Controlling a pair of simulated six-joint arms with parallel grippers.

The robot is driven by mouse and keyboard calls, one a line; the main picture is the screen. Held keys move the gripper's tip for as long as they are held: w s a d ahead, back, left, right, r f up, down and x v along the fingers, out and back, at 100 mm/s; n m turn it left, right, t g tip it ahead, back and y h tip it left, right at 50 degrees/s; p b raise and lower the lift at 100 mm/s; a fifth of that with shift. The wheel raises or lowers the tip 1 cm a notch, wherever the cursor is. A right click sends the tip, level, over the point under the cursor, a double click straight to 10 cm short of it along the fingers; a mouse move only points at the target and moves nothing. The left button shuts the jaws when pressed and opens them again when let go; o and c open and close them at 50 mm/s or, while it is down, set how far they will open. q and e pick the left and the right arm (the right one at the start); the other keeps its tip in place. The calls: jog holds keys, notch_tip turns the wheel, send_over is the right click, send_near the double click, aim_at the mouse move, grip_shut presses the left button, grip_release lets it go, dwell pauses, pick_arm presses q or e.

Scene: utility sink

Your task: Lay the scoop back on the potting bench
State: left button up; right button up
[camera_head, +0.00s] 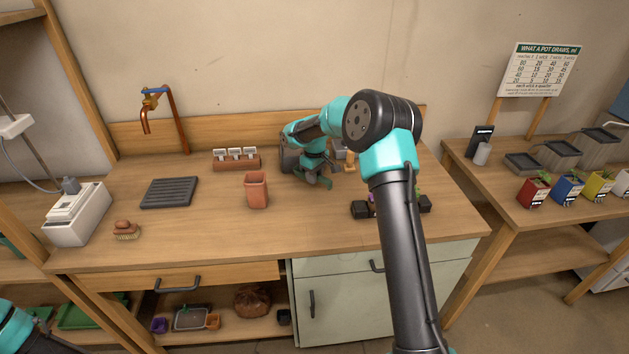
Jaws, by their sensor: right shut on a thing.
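My right gripper (320,180) is low over the back middle of the wooden potting bench (220,235). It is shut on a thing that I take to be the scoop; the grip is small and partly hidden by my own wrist. A grey piece with a tan, wood-coloured part (350,164) shows just right of the gripper, partly behind my arm; I cannot tell whether it belongs to the scoop. I cannot tell whether the held thing touches the bench. My left gripper is out of view; only a bit of my left arm shows at bottom left.
A terracotta pot (256,190) stands left of the gripper. A labelled wooden rack (236,159), dark ribbed tray (169,192), brush (126,230) and white scale (78,214) are further left. Small black pots (361,209) flank my right forearm. The bench's front middle is clear.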

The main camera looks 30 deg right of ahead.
jog(key=shift+w+d, duration=0.4)
jog(key=shift+w, duration=0.3)
jog(key=shift+w+d, duration=0.1)
jog(key=shift+w, duration=0.05)
jog(key=shift+w+d+f, duration=0.1)
jog(key=shift+f, duration=1.7)
jog(key=shift+f, duration=0.1)
jog(key=o, duration=0.9)
